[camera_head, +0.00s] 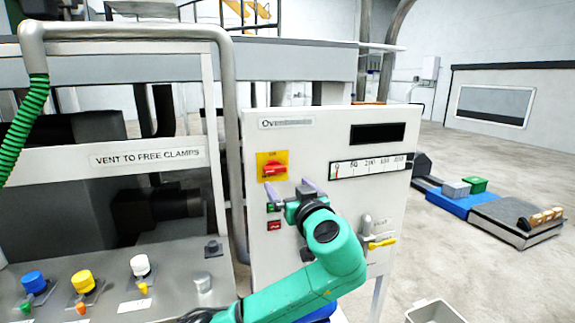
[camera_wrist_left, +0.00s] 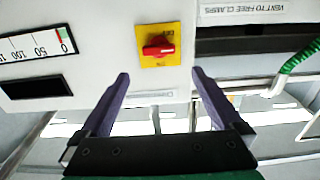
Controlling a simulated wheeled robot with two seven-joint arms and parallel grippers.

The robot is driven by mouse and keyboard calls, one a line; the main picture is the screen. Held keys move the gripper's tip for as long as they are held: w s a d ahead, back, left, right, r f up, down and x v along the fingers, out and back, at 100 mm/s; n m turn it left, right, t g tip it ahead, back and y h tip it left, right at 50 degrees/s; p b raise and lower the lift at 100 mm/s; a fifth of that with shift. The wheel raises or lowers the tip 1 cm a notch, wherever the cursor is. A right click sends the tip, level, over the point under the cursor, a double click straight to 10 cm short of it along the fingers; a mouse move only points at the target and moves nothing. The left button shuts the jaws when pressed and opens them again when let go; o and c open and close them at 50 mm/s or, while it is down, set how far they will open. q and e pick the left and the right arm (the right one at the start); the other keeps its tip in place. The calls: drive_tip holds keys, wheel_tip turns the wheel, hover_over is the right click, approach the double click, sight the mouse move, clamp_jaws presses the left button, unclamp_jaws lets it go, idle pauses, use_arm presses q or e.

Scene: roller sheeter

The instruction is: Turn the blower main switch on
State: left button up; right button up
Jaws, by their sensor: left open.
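A red rotary switch (camera_head: 274,169) on a yellow plate sits at the upper left of the white control panel (camera_head: 325,118). It is the likely blower main switch, though its lettering is too small to read. It also shows in the left wrist view, where the red knob (camera_wrist_left: 158,47) lies roughly horizontal and the panel appears upside down. My left gripper (camera_head: 288,187) is in front of the panel, just below the switch. Its purple fingers are open and empty; in the left wrist view the gripper (camera_wrist_left: 160,73) points at the switch, apart from the knob. My right gripper is not in view.
A scale gauge (camera_head: 370,166) and dark display (camera_head: 378,134) are on the panel's right. Green (camera_head: 273,207) and red (camera_head: 274,225) buttons lie below the switch. A grey pipe (camera_head: 232,150) runs beside the panel's left edge.

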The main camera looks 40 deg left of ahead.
sight(276, 171)
use_arm(q)
drive_tip(key=p+x, duration=0.3)
drive_tip(key=x, duration=0.6)
drive_tip(key=shift+w+a+p, duration=0.1)
drive_tip(key=shift+p, duration=0.3)
drive_tip(key=shift+w+a+f, duration=0.25)
drive_tip(key=shift+w+a, duration=0.5)
drive_tip(key=shift+a, duration=0.05)
drive_tip(key=shift+s+r, duration=0.1)
drive_tip(key=shift+s, duration=0.2)
drive_tip(key=c, duration=1.2)
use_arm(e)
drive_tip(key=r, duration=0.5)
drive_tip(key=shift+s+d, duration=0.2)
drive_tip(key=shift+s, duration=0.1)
